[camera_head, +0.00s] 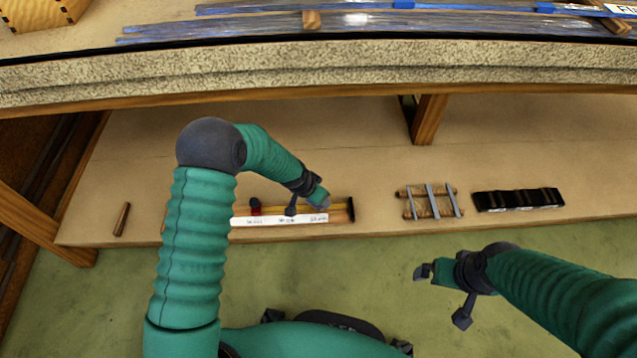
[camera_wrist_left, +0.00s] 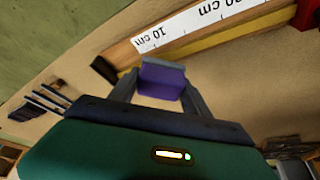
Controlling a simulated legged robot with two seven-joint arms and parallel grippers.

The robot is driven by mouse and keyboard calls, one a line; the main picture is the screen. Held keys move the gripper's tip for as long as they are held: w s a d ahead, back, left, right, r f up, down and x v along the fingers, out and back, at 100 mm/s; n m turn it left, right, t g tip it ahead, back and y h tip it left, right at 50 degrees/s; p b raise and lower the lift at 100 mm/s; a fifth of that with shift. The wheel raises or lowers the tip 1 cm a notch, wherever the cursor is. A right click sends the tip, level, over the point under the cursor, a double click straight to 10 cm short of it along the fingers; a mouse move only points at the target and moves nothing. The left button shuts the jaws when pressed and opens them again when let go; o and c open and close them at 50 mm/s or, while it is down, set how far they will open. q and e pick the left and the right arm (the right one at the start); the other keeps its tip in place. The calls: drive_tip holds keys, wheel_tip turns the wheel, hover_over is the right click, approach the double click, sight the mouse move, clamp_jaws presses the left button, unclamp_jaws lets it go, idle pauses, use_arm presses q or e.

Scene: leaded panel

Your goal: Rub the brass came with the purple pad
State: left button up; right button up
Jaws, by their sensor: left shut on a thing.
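My left gripper (camera_head: 322,201) is shut on the purple pad (camera_wrist_left: 162,82), which shows between its fingers in the left wrist view. In the head view the pad is hidden. The brass came (camera_head: 272,208) is a thin yellow strip along a wooden bar behind a white scale; it also shows in the left wrist view (camera_wrist_left: 222,38). The pad is close to the came near the 10 cm end; I cannot tell whether they touch. My right gripper (camera_head: 424,271) hangs over the green floor, away from the board, and its jaws are too small to judge.
A white scale (camera_head: 278,220) fronts the came, with a dark red block (camera_head: 255,206) at its left. A wooden rack with grey rods (camera_head: 430,202) and a black holder (camera_head: 518,199) lie right. A wooden stick (camera_head: 122,219) lies left. A raised shelf edge (camera_head: 320,75) runs behind.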

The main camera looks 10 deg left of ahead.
use_arm(q)
drive_tip(key=shift+a+r+p, duration=0.15)
drive_tip(key=shift+r+p, duration=0.5)
drive_tip(key=shift+r, duration=0.3)
wheel_tip(320, 180, up, 3)
drive_tip(key=p, duration=0.2)
drive_tip(key=shift+p, duration=0.35)
drive_tip(key=shift+r, duration=0.25)
